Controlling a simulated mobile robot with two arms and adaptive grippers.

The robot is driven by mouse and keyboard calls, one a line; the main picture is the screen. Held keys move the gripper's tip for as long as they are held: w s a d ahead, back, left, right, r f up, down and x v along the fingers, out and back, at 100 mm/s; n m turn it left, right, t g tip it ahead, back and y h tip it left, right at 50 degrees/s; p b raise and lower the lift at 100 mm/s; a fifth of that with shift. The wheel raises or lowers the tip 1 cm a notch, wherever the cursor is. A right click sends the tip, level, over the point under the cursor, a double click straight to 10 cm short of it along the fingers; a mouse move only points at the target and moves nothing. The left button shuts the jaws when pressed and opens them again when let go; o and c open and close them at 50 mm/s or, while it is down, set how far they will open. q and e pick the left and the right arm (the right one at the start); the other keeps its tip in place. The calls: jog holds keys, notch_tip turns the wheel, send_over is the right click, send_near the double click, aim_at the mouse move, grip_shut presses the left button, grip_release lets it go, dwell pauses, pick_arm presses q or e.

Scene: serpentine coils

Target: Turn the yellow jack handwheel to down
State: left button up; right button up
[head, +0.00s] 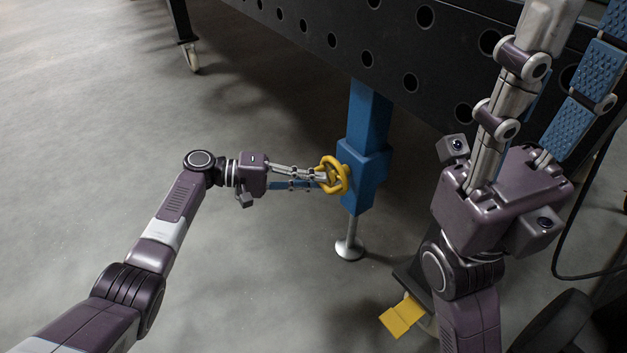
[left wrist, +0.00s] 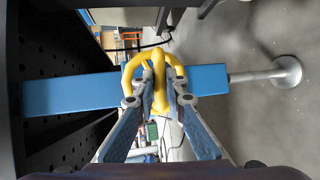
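The yellow jack handwheel (head: 334,174) is on the side of the blue jack leg (head: 369,128) below the dark table. In the left wrist view the yellow wheel (left wrist: 159,62) shows in front of the blue leg (left wrist: 85,93). My left gripper (head: 322,176) reaches it from the left. In the left wrist view the fingertips of my left gripper (left wrist: 159,82) close in on both sides of a yellow bar of the wheel and appear to touch it. My right gripper (head: 560,60) is raised close to the camera, with its fingers spread and nothing between them.
The black perforated table side (head: 390,55) runs above the wheel. The leg ends in a round metal foot (head: 350,248) on the floor. A caster (head: 193,60) stands at upper left. A yellow pedal-like piece (head: 402,317) is at the bottom. Grey floor (head: 80,120) is clear at left.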

pick_arm(q)
jog(key=o, duration=0.4)
jog(key=shift+o, duration=0.2)
jog(key=v, duration=1.2)
jog(key=shift+f, duration=0.1)
